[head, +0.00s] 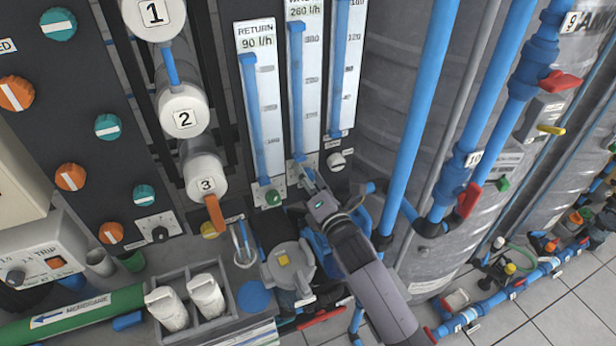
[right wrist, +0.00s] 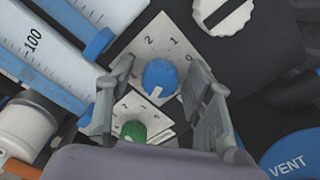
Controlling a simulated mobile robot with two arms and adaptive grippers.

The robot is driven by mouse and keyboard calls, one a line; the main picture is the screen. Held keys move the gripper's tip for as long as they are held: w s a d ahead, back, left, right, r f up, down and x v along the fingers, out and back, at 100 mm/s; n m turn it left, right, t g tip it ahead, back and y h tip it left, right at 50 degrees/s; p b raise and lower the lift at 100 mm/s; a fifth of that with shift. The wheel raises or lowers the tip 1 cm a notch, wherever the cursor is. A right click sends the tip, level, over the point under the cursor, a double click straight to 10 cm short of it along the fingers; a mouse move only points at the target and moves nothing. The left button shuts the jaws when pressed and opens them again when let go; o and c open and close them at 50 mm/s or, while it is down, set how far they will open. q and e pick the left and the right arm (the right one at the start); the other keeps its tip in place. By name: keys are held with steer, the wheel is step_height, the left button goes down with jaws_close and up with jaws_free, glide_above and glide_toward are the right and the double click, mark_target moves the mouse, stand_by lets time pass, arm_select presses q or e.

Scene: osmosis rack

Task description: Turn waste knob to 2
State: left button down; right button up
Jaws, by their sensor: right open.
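The waste knob is a blue dial knob (right wrist: 160,78) on a white square plate (right wrist: 150,46) marked 0, 1 and 2. A white mark on its lower edge points down in the right wrist view, away from the 2. My right gripper (head: 308,182) is open, at the panel under the middle gauge (head: 307,80), labelled 260 l/h. In the right wrist view its fingers stand on both sides of the blue knob, and I cannot tell if they touch it. In the head view the gripper mostly hides this knob. My left gripper is not in view.
A green knob (right wrist: 134,130) sits below and left of the blue one. A white knob (right wrist: 222,14) is at the upper right. A blue VENT disc (right wrist: 296,155) is at the lower right. Blue pipes (head: 415,110) stand right of my arm. Cylinders numbered 1 to 3 stand left.

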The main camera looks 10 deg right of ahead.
steer(key=shift+c, duration=0.2)
jaws_close()
stand_by(0.4)
